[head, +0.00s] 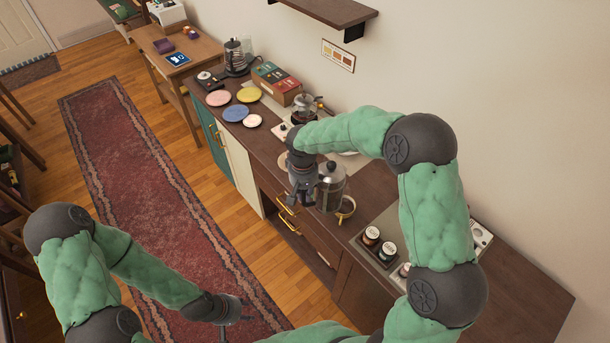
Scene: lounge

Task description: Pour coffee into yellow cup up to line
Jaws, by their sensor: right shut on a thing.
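My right gripper (308,192) is shut on a glass coffee press (331,187) with a metal lid, over the front edge of the counter. The press looks about upright. A yellow cup (349,205) shows just right of the press, near the counter's front edge; the press hides part of it. Its line and the level inside cannot be made out. My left gripper (232,310) is low at the bottom of the view, over the floor and rug, away from the counter. It is too small and dark to tell whether it is open or shut.
Another glass pot (304,108) stands farther back on the dark counter (262,147), partly behind my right arm. Colored plates (235,112), boxes (276,82) and a kettle (236,56) are at the far end. Jars (371,236) in a tray stand right of the cup.

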